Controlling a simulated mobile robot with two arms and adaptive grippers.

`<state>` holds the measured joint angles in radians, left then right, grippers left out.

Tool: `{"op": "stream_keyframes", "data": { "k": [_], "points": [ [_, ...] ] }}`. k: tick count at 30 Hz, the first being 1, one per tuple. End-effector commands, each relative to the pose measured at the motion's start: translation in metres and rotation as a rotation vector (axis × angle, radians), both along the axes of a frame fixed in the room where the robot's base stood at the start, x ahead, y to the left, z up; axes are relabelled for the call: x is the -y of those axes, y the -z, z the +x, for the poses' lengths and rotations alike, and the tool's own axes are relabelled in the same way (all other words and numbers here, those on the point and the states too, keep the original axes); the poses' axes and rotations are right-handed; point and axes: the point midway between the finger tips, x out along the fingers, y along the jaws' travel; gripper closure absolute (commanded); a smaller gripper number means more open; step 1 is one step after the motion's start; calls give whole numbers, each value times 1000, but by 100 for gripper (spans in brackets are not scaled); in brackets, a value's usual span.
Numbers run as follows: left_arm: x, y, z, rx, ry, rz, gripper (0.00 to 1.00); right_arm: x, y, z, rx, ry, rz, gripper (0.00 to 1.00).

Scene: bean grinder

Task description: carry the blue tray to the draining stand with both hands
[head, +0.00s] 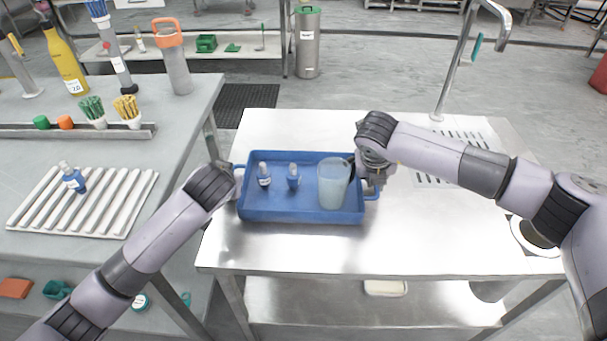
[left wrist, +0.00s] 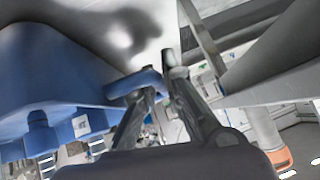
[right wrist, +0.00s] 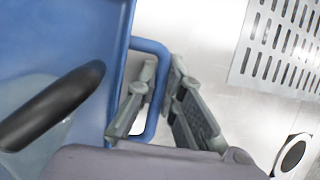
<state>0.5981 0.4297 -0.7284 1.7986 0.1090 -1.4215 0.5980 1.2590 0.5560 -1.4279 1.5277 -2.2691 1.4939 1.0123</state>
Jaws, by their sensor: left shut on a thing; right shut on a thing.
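The blue tray (head: 290,215) is level at the left part of the steel table; I cannot tell if it touches the top. It holds two small blue bottles with pale caps, one at left (head: 264,178) and one in the middle (head: 293,180), and a translucent jug (head: 332,186) with a dark handle at right. My left gripper (head: 238,172) is shut on the tray's left handle (left wrist: 138,84). My right gripper (head: 370,182) is shut on the right handle (right wrist: 152,90), and its fingertips are partly hidden in the head view.
A white ribbed draining rack (head: 85,205) with a small blue bottle (head: 72,178) lies on the left bench. Perforated drain plates (head: 455,150) and a tap (head: 462,70) are on the steel table's right side. A gap separates bench and table. The table's front is clear.

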Motion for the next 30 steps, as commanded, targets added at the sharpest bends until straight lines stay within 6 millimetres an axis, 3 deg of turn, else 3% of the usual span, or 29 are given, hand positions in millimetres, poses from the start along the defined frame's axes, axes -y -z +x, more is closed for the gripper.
{"op": "stream_keyframes", "data": {
  "k": [2,3,12,23,30],
  "points": [
    [2,9,0,0,6,-3,100,-2,7,0,2,-4,3,100],
    [2,8,-1,-2,5,-3,90,-2,6,0,0,-4,3,90],
    [1,7,-1,-4,2,-1,71,-1,5,0,0,-3,1,71],
    [2,3,0,-2,3,-3,71,-2,2,-1,-2,-4,4,71],
    [2,-21,0,0,4,-4,71,-3,-22,0,0,-5,4,71]
  ]
}}
